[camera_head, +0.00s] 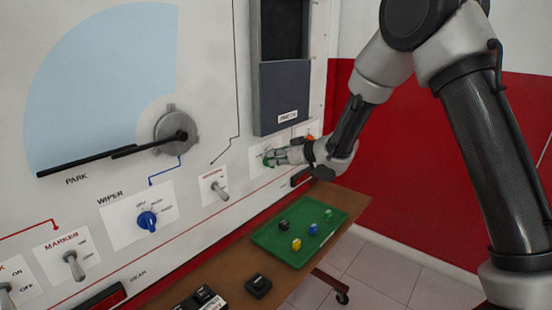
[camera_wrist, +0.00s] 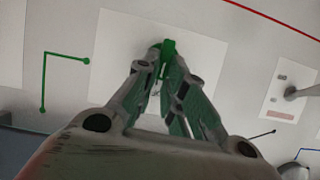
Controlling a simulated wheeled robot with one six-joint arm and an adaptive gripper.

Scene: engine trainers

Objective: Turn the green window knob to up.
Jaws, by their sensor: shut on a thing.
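The green window knob (camera_wrist: 168,47) sits on a white label plate (camera_wrist: 205,48) on the panel. In the wrist view the fingertips of my gripper (camera_wrist: 164,62) are closed around it, and its top edge shows between and beyond them. In the head view my gripper (camera_head: 282,155) reaches the panel from the right, and a bit of the green knob (camera_head: 268,159) shows at its tips. The fingers hide most of the knob, so I cannot tell which way it points.
A blue wiper knob (camera_head: 147,221) and toggle switches (camera_head: 220,191) are on the panel to the left. A dark window box (camera_head: 285,96) is above. Below, a green tray (camera_head: 273,239) with small coloured parts lies on a brown shelf (camera_head: 226,284).

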